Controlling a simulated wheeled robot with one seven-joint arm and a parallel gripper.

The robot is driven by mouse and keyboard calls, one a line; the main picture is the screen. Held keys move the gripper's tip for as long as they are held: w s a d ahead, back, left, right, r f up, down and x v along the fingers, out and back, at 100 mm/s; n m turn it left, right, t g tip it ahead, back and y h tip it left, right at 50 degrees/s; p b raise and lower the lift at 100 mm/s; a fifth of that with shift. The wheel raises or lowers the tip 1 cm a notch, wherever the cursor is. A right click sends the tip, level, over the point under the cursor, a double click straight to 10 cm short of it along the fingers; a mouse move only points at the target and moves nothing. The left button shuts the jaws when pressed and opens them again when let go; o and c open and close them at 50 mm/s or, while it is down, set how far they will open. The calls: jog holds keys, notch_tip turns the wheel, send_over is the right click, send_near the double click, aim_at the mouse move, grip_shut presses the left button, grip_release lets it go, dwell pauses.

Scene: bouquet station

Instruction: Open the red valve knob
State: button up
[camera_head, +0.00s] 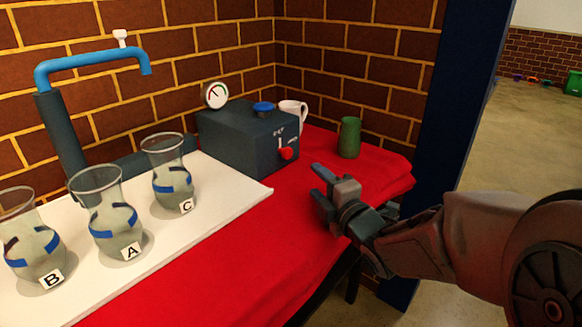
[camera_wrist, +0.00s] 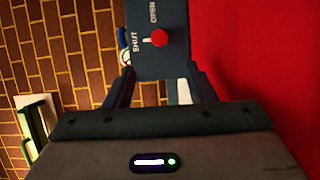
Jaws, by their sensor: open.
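The red valve knob (camera_head: 287,154) is on the front face of a dark blue-grey box (camera_head: 240,142) at the back of the red-covered table. In the wrist view the red knob (camera_wrist: 159,38) sits on the box face (camera_wrist: 172,62), with a pale pointer beside it and the words SHUT and OPEN. The pointer is on the SHUT side. My gripper (camera_head: 322,186) is open and empty, to the front right of the box and apart from the knob. In the wrist view its fingers (camera_wrist: 158,80) frame the area below the knob.
Glass vases B (camera_head: 32,258), A (camera_head: 118,241) and C (camera_head: 171,190) stand on a white board (camera_head: 225,205). A blue tap (camera_head: 95,58) rises behind them. A gauge (camera_head: 215,95) and blue knob (camera_head: 263,107) top the box. A white mug (camera_head: 297,108) and green mug (camera_head: 349,138) stand nearby.

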aim_at(289, 155)
jog(key=b+x, duration=0.1)
jog(key=x, duration=1.2)
jog(key=shift+w+a+b, duration=0.25)
jog(key=shift+a+b, duration=0.05)
jog(key=shift+b, duration=0.05)
jog(key=c, duration=1)
